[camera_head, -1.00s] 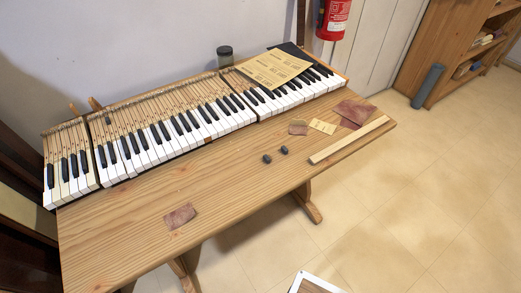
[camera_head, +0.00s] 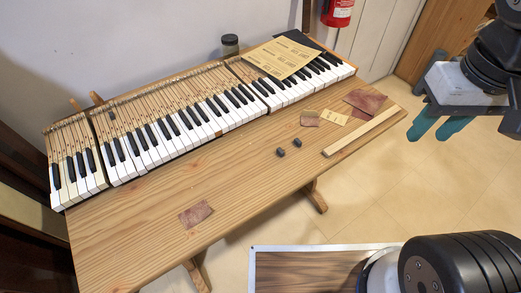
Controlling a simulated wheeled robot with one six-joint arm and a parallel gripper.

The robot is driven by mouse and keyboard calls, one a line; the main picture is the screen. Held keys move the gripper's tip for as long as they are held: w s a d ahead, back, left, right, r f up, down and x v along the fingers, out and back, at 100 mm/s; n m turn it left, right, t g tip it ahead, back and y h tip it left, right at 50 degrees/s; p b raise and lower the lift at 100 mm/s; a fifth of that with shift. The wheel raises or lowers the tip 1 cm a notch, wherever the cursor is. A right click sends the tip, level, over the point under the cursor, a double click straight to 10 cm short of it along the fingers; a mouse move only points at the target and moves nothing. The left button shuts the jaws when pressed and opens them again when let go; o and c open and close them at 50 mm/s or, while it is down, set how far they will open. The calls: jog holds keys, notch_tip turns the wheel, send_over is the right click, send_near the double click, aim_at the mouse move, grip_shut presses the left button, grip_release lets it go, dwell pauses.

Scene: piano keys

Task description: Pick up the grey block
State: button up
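Two small dark grey blocks lie close together on the wooden table, right of its middle and in front of the keys. One grey block (camera_head: 281,152) is nearer the left, and the other grey block (camera_head: 297,142) is just right of and behind it. I cannot tell which one the task means. My gripper (camera_head: 430,136) is at the upper right, off the table's right end and apart from both blocks. Its two teal fingers are spread with nothing between them.
Piano keys (camera_head: 180,131) run along the table's back. A light wooden strip (camera_head: 364,130), reddish sandpaper (camera_head: 366,102) and smaller pieces lie right of the blocks. Another brown piece (camera_head: 196,214) lies front left. The tabletop (camera_head: 140,215) is mostly clear. A dark jar (camera_head: 230,45) stands behind the keys.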

jog(key=w+a+f+n, duration=0.2)
jog(key=w+a+f, duration=0.25)
jog(key=w, duration=0.45)
jog(key=n+g, duration=0.1)
jog(key=n, duration=0.3)
send_over(281, 150)
jog(key=f, duration=1.6)
jog(key=shift+s+d, duration=0.2)
jog(key=shift+d, duration=0.05)
jog(key=f, duration=0.7)
jog(key=shift+w+a+f, duration=0.1)
jog(key=shift+a, duration=0.2)
jog(key=shift+f, duration=0.35)
grip_shut()
